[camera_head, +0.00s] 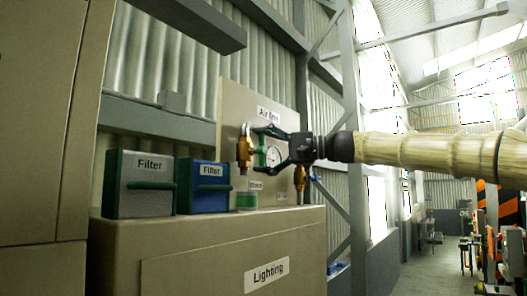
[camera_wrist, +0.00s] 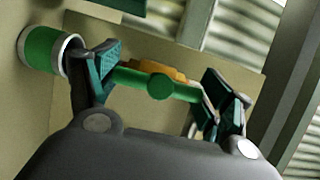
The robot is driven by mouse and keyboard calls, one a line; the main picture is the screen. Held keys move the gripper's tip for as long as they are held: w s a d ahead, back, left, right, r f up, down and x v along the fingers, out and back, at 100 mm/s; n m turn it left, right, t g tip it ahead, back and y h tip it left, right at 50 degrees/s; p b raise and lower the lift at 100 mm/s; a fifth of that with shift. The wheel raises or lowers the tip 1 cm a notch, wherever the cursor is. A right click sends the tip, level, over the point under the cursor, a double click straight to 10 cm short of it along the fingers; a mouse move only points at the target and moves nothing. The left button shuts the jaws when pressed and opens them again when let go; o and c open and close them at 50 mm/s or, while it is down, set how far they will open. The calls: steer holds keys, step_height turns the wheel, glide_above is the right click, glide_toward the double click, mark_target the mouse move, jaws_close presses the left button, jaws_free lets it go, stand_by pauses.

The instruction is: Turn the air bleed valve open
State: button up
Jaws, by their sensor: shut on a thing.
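The air bleed valve shows in the head view as a brass body (camera_head: 243,150) on a beige panel, under a partly covered "Air" label. Its green handle (camera_wrist: 160,87) is a bar with a round hub, seen in the wrist view with some brass (camera_wrist: 165,73) behind it. My gripper (camera_wrist: 163,84) has one finger pad at each end of this bar and is shut on it. In the head view my gripper (camera_head: 264,146) reaches in from the right in front of the panel. The fingers hide part of the handle, and its exact angle is hard to tell.
A round white gauge (camera_head: 273,156) sits behind my gripper. An open aisle lies far right.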

steer(key=o, duration=1)
steer(key=shift+a, duration=0.1)
steer(key=shift+d, duration=0.2)
steer(key=v, duration=1.2)
steer(key=shift+w, duration=0.1)
